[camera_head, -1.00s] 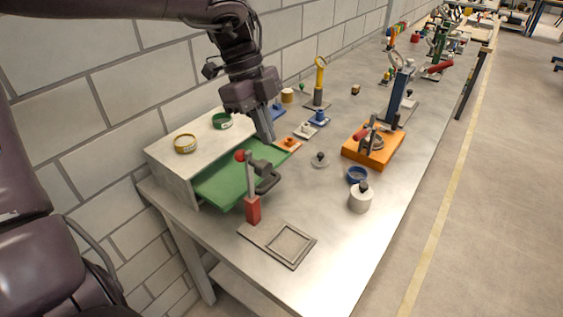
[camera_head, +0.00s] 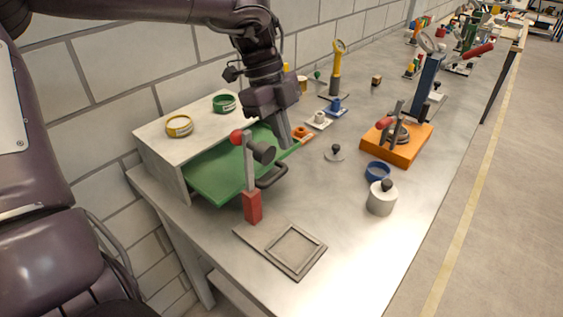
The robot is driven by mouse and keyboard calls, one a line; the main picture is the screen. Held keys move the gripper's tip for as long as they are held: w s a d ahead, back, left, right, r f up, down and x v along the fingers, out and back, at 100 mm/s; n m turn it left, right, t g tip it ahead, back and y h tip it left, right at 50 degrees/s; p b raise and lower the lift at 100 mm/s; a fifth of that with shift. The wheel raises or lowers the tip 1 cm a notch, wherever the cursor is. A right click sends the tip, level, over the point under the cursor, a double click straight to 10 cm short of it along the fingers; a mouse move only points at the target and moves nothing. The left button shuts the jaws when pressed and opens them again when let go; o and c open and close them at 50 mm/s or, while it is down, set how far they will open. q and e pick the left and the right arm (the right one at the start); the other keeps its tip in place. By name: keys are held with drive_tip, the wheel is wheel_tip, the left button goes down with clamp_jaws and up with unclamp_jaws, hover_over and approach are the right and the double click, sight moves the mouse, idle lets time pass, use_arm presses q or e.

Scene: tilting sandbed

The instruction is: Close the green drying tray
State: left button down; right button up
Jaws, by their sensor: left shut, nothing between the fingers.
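The green drying tray (camera_head: 215,178) sticks out from under a light grey box-like housing (camera_head: 160,155) on the table. Its dark handle (camera_head: 272,177) is at its front edge, on the right. My left gripper (camera_head: 287,143) is shut and empty. It points down over the tray's far right part, beyond the handle; whether it touches the tray I cannot tell. My right gripper is not in view.
A red-based post with a red ball (camera_head: 253,207) stands close in front of the tray. A grey plate with a square frame (camera_head: 292,248) lies nearer. A yellow ring (camera_head: 179,125) and a green ring (camera_head: 224,103) sit on the housing. An orange block (camera_head: 412,147) stands right.

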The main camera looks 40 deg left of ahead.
sight(241, 148)
use_arm(q)
drive_tip(key=p+x, duration=0.1)
drive_tip(key=x, duration=0.9)
drive_tip(key=a+p, duration=0.1)
drive_tip(key=a, duration=0.3)
drive_tip(key=shift+f+p, duration=0.1)
drive_tip(key=shift+p, duration=0.25)
drive_tip(key=a, duration=0.8)
drive_tip(key=w+a, duration=0.1)
drive_tip(key=a, duration=0.3)
drive_tip(key=shift+b, duration=0.3)
